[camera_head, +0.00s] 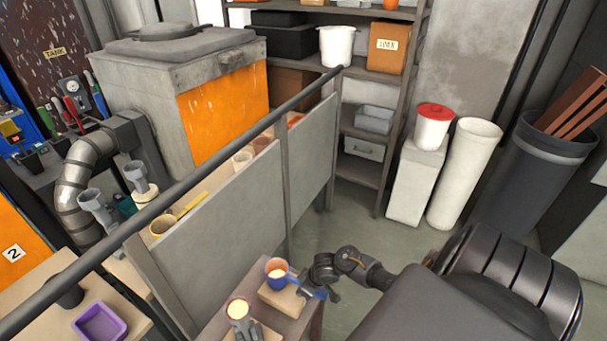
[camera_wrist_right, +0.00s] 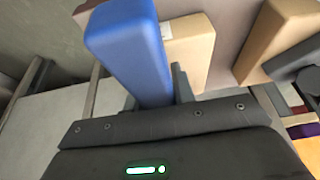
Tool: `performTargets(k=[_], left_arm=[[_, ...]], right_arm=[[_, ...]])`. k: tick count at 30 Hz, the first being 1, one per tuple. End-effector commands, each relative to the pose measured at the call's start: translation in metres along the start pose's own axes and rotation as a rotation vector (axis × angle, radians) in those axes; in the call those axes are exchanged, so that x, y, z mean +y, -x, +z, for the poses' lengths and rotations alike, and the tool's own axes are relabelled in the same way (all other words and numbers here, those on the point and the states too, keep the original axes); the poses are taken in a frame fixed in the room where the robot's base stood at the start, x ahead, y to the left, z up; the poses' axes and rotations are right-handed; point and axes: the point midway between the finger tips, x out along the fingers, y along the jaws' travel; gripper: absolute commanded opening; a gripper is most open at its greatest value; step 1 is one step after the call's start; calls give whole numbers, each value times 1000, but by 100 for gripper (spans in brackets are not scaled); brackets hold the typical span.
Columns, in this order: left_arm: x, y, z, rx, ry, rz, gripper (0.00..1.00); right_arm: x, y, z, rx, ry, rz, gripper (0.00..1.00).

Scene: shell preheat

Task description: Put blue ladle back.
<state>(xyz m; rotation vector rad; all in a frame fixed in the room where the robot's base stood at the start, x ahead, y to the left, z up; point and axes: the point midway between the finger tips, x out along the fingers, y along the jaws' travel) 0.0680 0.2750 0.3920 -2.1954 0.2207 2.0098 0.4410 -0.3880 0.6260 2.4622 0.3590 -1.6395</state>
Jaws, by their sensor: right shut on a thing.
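The blue ladle (camera_head: 277,266) is at the bottom middle of the head view, its cup upright with pale orange contents. It is at a tan block (camera_head: 283,299) on a small table; I cannot tell whether it rests on the block or hangs just above. My right gripper (camera_head: 322,289) is shut on the ladle's blue handle at the block's right side. In the right wrist view the blue handle (camera_wrist_right: 130,50) stands out from between the jaws, with the tan block (camera_wrist_right: 190,52) behind it. My left gripper is not in view.
A grey ladle (camera_head: 238,311) with pale contents stands left of the blue one. A grey panel with a dark rail (camera_head: 200,220) separates this table from a bench with more ladles (camera_head: 97,207) and a yellow-handled ladle (camera_head: 165,225). A purple tray (camera_head: 99,322) lies at lower left.

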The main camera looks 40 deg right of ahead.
Motion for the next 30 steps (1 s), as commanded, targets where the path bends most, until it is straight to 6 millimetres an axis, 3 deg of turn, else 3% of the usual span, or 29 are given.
performTargets(k=[8,9,14,23,26,30], left_arm=[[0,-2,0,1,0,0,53],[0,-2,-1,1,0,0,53],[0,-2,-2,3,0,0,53],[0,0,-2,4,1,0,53],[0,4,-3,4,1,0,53],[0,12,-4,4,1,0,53]], right_arm=[[0,-3,0,2,0,0,0],[0,-3,1,0,0,-1,28],[0,-3,1,0,0,0,47],[0,0,0,0,1,0,47],[0,9,-1,0,3,-1,47],[1,35,-1,0,4,1,47]])
